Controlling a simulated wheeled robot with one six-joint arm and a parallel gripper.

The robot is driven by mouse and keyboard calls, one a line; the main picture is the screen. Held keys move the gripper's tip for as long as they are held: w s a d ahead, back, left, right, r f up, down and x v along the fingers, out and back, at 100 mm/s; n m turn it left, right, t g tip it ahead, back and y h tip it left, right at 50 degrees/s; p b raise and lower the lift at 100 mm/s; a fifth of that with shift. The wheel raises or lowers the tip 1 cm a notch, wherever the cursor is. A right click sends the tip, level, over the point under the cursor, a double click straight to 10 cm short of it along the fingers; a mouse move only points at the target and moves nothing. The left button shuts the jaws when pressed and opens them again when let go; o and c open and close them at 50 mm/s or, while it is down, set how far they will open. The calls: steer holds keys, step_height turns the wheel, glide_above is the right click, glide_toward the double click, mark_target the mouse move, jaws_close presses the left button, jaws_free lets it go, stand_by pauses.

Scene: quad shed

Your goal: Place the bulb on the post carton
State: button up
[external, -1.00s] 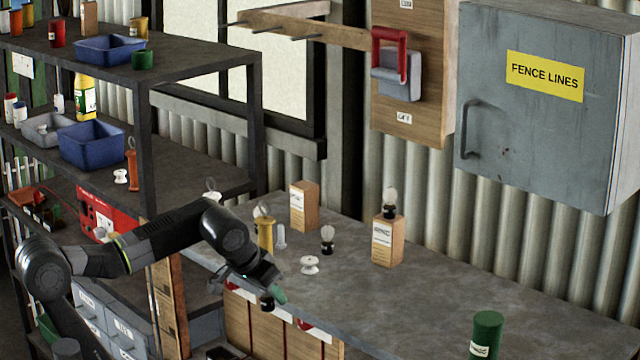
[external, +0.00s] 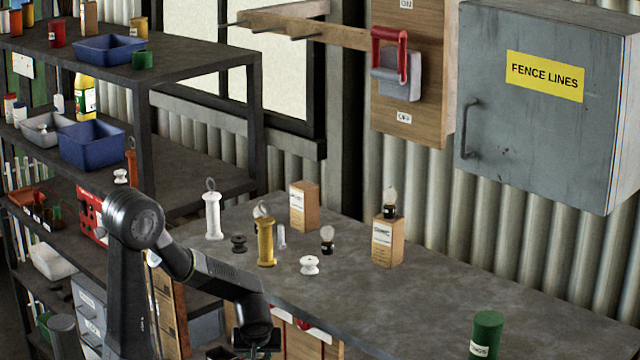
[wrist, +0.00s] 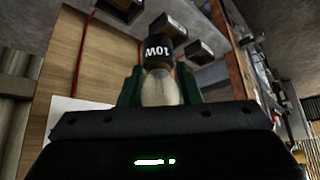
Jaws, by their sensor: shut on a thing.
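My gripper (wrist: 160,88) has green fingers closed on both sides of a bulb (wrist: 161,62) with a pale glass and a black cap with white print. In the external view my gripper (external: 256,346) hangs low at the bench's front edge, and the held bulb cannot be made out there. Two tan cartons stand on the bench: a rear one (external: 304,208) and a right one (external: 388,243). Their labels are too small to read, so I cannot tell which is the post carton. A bulb (external: 390,204) stands upright on the right carton. Another bulb (external: 327,239) stands on the bench.
On the bench (external: 420,300) stand a white insulator (external: 212,212), a yellow one (external: 265,243), a black spool (external: 238,243), a white spool (external: 309,265) and a green cylinder (external: 487,334). The rear carton's top is bare. The shelf rack (external: 200,66) stands left.

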steer(key=w+a+f+b, duration=0.1)
steer(key=w+a+f, duration=0.3)
steer(key=w, duration=0.3)
steer(key=w+a+f+b, duration=0.1)
steer(key=w+a+f, duration=0.3)
steer(key=w, duration=0.2)
steer(key=b, duration=0.3)
glide_toward(189, 353)
step_height(189, 353, down, 4)
steer(key=s+d, duration=0.1)
steer(key=d, duration=0.1)
steer(key=shift+a, duration=0.45)
steer(key=shift+r, duration=0.1)
